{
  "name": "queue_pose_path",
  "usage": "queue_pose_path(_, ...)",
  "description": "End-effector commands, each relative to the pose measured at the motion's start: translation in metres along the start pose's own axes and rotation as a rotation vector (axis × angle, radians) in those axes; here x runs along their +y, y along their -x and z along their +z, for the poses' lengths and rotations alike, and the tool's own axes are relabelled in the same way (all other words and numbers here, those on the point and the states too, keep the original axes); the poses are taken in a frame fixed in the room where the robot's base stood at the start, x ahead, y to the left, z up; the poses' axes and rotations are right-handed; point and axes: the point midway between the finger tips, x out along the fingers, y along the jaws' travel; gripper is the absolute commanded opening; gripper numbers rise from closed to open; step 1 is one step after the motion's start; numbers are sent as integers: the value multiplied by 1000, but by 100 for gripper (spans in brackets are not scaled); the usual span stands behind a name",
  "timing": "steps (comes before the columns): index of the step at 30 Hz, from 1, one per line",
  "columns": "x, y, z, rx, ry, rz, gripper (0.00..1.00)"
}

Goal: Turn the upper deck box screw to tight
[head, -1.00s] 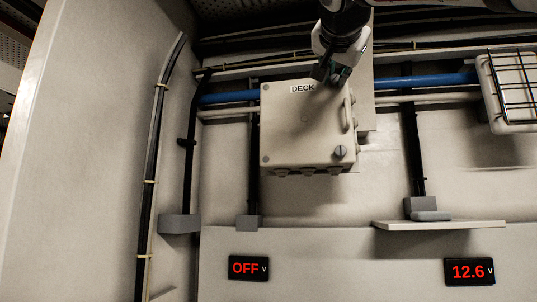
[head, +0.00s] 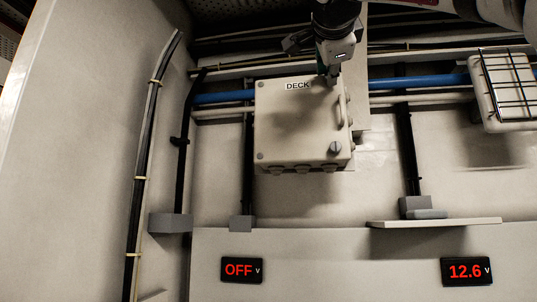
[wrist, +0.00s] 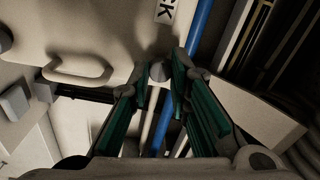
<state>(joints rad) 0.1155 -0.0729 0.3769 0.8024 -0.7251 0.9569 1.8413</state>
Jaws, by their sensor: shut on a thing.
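The deck box (head: 290,128) is a pale box with a DECK label, mounted on the wall in the middle of the head view. My gripper (head: 332,80) is at its upper right corner, to the right of the label. In the wrist view, the green-padded fingers of my gripper (wrist: 160,78) are shut on the upper screw (wrist: 157,71), a grey round head. In the head view my gripper hides this screw. The slot of the upper screw cannot be made out. The lower screw (head: 335,147) shows at the lower right corner of the box, untouched.
A box handle (head: 342,108) stands out at its right edge. Blue pipe (head: 225,97) runs behind the box. A caged lamp (head: 508,88) is at the right, above a small shelf (head: 433,222). The left display (head: 242,270) reads OFF, the right one (head: 467,271) 12.6.

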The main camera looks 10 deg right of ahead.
Motion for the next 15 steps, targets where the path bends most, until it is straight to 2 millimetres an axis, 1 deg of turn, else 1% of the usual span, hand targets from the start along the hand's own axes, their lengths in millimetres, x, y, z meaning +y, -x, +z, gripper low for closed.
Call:
queue_pose_path(6,0,0,0,2,-57,-1,0)
queue_pose_path(15,-1,0,0,3,-71,-1,0)
